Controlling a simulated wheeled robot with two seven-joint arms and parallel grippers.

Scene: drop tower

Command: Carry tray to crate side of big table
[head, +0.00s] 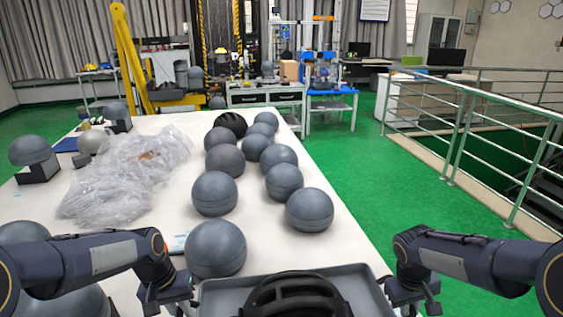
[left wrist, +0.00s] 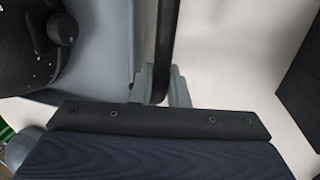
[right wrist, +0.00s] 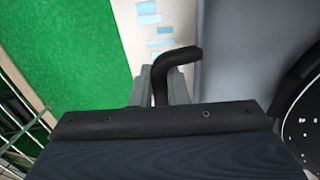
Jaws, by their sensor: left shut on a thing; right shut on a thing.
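A grey tray (head: 352,282) is at the bottom middle of the head view, cut off by the lower edge, with a black helmet (head: 293,293) in it. My left gripper (head: 182,303) is at the tray's left side; in the left wrist view its fingers (left wrist: 160,86) are shut on a black handle (left wrist: 166,40). My right gripper (head: 408,297) is at the right side; in the right wrist view its fingers (right wrist: 160,88) are shut on the other black handle (right wrist: 178,58). The big white table (head: 340,245) stretches ahead. I cannot make out a crate.
Several grey spheres and domes, such as one near the tray (head: 215,247), crowd the table. Crumpled clear plastic (head: 125,175) lies at its left. Green floor (head: 385,195) is open to the right, bounded by a metal railing (head: 460,130).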

